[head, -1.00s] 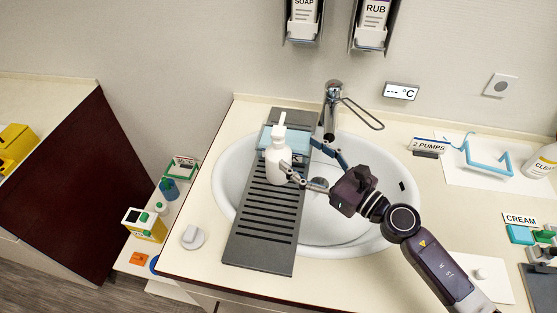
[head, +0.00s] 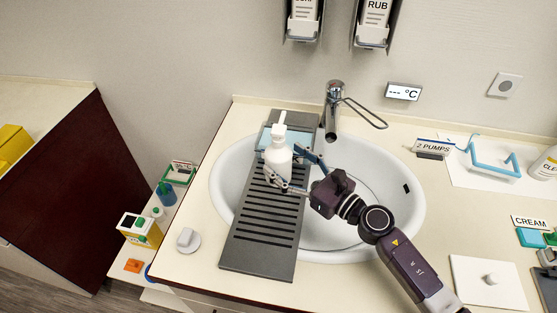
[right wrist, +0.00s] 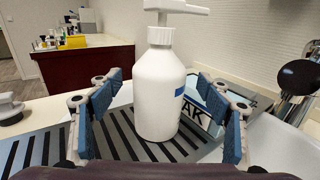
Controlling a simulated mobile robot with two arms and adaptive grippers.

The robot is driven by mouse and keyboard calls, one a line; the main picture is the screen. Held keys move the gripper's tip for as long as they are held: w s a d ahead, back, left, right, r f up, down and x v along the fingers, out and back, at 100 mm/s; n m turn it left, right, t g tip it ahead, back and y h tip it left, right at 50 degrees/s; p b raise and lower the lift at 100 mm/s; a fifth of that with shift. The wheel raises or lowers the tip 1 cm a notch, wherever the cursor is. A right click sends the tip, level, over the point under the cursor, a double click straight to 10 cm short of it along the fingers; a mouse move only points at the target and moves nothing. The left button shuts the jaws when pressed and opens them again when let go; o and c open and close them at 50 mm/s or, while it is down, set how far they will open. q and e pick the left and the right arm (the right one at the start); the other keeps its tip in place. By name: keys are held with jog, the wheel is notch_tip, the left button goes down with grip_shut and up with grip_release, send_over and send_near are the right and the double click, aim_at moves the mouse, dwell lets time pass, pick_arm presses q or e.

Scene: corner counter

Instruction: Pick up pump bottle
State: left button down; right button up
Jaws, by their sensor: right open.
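The white pump bottle (head: 278,157) stands upright on the dark slatted board (head: 258,236) that lies across the left part of the sink. My right gripper (head: 283,168) is open, with one finger on either side of the bottle. In the right wrist view the bottle (right wrist: 159,95) stands between the two blue-padded fingers, with gaps visible on both sides. Its pump head is partly cut off at the top of that view. My left gripper is not in view.
A light blue tray (head: 266,138) lies behind the bottle. The tap (head: 334,105) and white sink basin (head: 395,200) are to the right. Wall dispensers (head: 372,22) hang above. A small white knob (head: 187,240) sits on the counter left of the board.

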jog(key=shift+x, duration=1.15)
jog(key=shift+w+a, duration=0.2)
jog(key=shift+a, duration=0.1)
jog(key=shift+d, duration=0.1)
jog(key=shift+c, duration=0.4)
jog(key=c, duration=1.8)
jog(key=shift+r, duration=0.1)
grip_shut()
